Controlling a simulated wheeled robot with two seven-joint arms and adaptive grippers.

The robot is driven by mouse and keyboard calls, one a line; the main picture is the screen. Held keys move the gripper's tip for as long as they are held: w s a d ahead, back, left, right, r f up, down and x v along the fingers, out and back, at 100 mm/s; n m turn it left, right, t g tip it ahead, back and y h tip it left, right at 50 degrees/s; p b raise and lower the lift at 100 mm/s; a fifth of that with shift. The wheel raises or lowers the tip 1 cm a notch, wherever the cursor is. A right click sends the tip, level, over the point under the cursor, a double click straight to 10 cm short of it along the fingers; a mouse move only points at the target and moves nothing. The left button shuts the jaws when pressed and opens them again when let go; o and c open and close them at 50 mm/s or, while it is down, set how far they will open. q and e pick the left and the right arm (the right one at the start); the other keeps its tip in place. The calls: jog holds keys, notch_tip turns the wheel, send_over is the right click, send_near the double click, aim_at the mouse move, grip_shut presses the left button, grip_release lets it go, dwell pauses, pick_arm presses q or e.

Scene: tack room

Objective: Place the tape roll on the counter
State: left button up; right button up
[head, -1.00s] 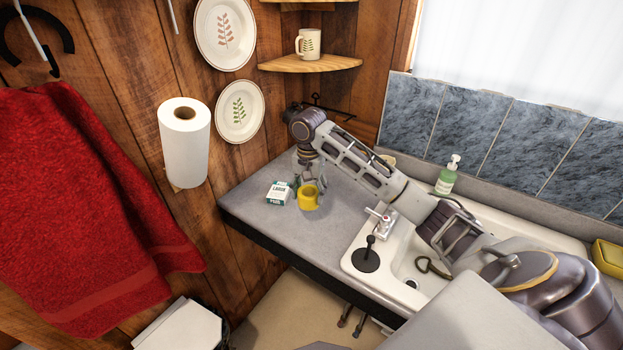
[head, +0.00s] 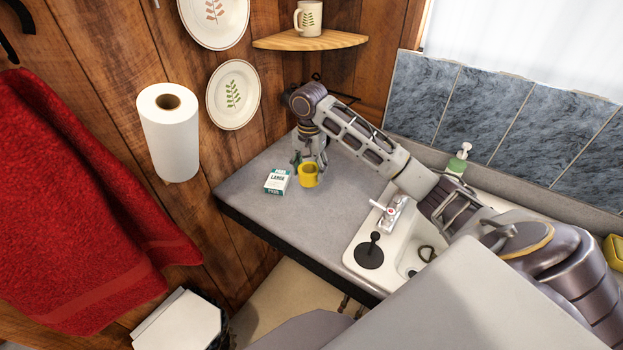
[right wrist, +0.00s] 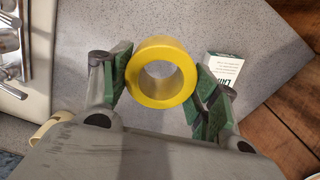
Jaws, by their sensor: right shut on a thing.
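The yellow tape roll (head: 309,180) is at the back left part of the grey counter (head: 265,220), beside a small white and green box. My right gripper (head: 308,164) reaches down over it from above. In the right wrist view the tape roll (right wrist: 142,90) sits between the green finger pads, and the gripper is shut on it. The roll is at or very near the counter top; I cannot tell if it touches. My left gripper is not in view.
The white and green box (head: 278,182) stands close left of the roll. A white sink with a tap (head: 388,213) and a black plug (head: 369,251) is to the right. The counter front is clear. A paper towel roll (head: 170,140) hangs on the wall.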

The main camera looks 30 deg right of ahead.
aim_at(310, 180)
notch_tip(310, 180, down, 5)
jog(key=shift+p, duration=0.35)
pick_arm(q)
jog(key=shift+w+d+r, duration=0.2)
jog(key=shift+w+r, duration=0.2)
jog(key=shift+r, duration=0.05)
pick_arm(e)
jog(key=shift+f, duration=0.6)
pick_arm(q)
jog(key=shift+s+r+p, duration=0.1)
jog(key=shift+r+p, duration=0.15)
jog(key=shift+p, duration=0.1)
pick_arm(e)
jog(key=shift+f, duration=1.85)
jog(key=o, duration=1.1)
jog(key=shift+f, duration=0.1)
